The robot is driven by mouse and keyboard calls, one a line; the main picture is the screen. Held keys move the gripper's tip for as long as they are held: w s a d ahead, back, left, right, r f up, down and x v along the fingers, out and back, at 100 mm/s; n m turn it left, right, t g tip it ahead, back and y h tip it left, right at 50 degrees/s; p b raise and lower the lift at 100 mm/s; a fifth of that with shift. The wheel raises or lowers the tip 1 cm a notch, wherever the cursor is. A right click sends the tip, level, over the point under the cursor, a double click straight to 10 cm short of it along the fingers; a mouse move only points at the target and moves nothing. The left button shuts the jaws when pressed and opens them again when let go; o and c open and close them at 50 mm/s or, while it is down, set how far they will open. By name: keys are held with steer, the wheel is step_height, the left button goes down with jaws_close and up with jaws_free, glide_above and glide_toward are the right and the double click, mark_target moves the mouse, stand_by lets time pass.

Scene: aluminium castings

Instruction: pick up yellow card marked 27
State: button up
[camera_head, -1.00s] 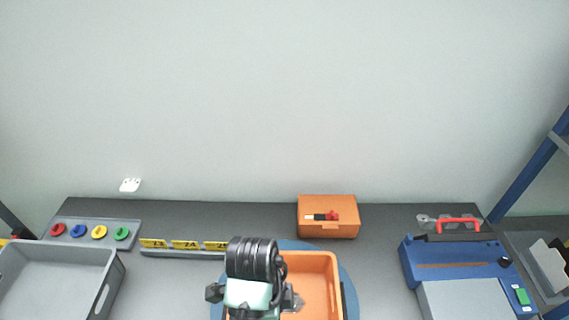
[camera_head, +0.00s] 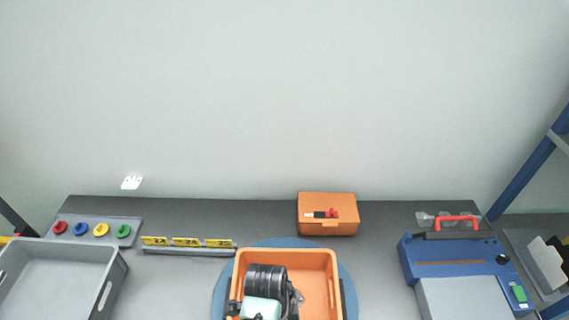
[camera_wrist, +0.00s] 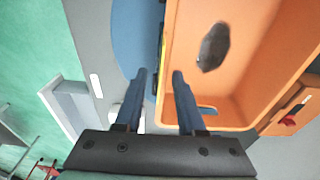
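Three yellow cards with black markings, a left one (camera_head: 154,241), a middle one (camera_head: 186,242) and a right one (camera_head: 218,243), stand in a dark rail at the back of the bench. The markings are too small to read surely, so I cannot tell whether one is 27. My gripper (camera_wrist: 162,73) is open, its two fingers pointing at the wall of the orange crate (camera_wrist: 238,112). A thin yellow strip (camera_wrist: 162,52) shows along that wall, between the fingertips; no marking on it is visible. In the head view my wrist hides the fingers.
The orange crate stands on a blue round disc (camera_head: 220,292); a grey lump (camera_wrist: 213,47) lies inside it. A grey tray (camera_head: 60,275) is at left, an orange box (camera_head: 328,222) behind, and a blue machine (camera_head: 450,255) at right.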

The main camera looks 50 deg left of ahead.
steer(key=shift+f, duration=0.25)
stand_by(0.4)
jaws_close()
